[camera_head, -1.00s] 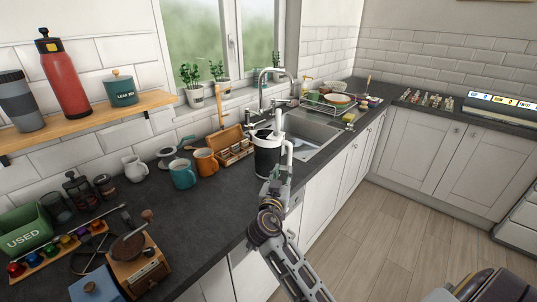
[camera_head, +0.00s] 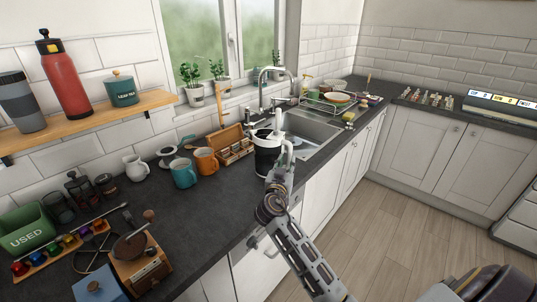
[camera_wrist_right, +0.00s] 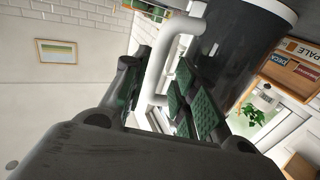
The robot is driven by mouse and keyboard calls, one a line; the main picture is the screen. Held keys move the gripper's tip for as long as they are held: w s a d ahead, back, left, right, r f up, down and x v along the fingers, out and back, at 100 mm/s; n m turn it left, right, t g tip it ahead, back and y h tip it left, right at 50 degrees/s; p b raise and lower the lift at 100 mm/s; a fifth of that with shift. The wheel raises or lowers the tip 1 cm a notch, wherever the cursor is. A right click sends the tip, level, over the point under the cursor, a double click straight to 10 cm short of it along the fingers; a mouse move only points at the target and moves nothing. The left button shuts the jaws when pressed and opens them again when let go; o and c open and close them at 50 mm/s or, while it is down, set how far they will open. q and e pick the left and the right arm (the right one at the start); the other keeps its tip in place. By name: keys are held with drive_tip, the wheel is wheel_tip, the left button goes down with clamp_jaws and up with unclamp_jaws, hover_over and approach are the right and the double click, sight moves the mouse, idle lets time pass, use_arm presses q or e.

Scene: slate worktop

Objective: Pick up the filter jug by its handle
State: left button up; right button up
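The filter jug (camera_head: 266,159) stands upright on the dark worktop by the sink, with a dark body, pale top and white handle (camera_head: 286,152) toward the right. My right gripper (camera_head: 281,172) is at the handle, its fingers partly hidden by my own wrist in the head view. In the right wrist view, the white handle (camera_wrist_right: 156,66) lies between the green-padded fingers of the right gripper (camera_wrist_right: 158,85). The fingers are apart, one on each side of the handle; I cannot tell if either touches it. The jug body (camera_wrist_right: 240,45) is beside the right-hand finger. My left gripper is not in view.
A wooden tea box (camera_head: 236,152), an orange mug (camera_head: 206,161) and a teal mug (camera_head: 184,174) stand left of the jug. The sink (camera_head: 312,130) is behind it to the right. The worktop's front edge is close to my arm.

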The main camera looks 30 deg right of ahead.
sight(289, 157)
drive_tip(key=shift+w+d+r+p, duration=0.2)
drive_tip(key=shift+w+d+p, duration=0.15)
drive_tip(key=shift+w+d, duration=0.25)
drive_tip(key=shift+w+d+r+p, duration=0.2)
drive_tip(key=shift+w+d+p, duration=0.1)
drive_tip(key=shift+w+d, duration=0.25)
drive_tip(key=shift+x, duration=0.9)
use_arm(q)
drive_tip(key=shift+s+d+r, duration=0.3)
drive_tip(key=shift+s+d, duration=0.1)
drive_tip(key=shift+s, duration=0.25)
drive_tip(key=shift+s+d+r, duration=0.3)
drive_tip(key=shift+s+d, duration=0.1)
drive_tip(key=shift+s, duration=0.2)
use_arm(e)
drive_tip(key=shift+f, duration=0.15)
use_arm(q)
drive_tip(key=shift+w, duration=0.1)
use_arm(e)
clamp_jaws()
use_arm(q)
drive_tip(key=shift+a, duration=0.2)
use_arm(e)
drive_tip(key=shift+r, duration=0.25)
